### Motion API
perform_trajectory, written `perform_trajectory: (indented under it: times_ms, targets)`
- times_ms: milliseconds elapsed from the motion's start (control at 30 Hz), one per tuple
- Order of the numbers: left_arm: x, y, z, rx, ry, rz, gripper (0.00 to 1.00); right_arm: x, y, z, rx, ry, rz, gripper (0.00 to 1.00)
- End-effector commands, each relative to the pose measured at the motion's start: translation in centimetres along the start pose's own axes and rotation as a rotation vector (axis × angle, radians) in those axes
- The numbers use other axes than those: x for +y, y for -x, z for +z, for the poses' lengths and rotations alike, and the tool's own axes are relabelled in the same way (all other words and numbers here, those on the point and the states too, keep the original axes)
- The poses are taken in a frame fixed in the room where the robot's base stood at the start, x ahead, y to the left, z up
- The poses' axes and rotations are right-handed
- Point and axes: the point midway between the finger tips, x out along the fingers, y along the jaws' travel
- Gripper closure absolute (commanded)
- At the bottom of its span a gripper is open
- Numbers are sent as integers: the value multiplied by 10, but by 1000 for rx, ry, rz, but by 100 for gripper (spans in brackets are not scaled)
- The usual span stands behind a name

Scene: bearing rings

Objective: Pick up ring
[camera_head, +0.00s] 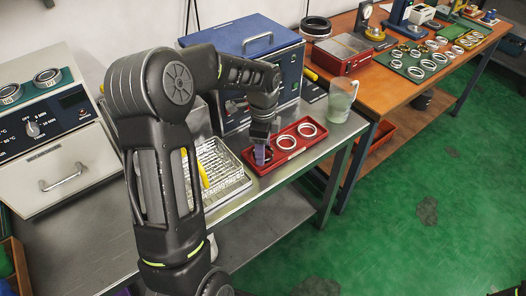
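A red tray (297,151) lies on the steel bench with metal rings in a row. The middle ring (286,148) and the right ring (307,136) lie flat in the tray and are clear of the gripper. My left gripper (263,156) points down at the left end of the tray, low over or in the left place. Its fingers hide most of that place, and I cannot make out whether a ring is between them. The finger opening is too small to judge. My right gripper is not in view.
A wire basket (226,180) with a yellow-handled tool stands left of the tray. A blue oven (240,42) stands behind, and a glass beaker (341,100) stands to the right. The orange bench (398,92) at right holds more rings on green mats.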

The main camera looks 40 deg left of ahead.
Motion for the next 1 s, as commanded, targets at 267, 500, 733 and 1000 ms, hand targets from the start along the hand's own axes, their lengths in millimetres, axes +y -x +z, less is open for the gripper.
perform_trajectory:
  times_ms: [267,500,733,1000]
  targets:
    - [-1,50,0,1,-2,-6,84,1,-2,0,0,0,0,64]
    - [0,86,0,1,-1,-3,84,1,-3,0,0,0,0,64]
    - [0,91,0,0,-1,0,84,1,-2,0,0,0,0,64]
    - [0,91,0,0,-1,0,84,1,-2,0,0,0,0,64]
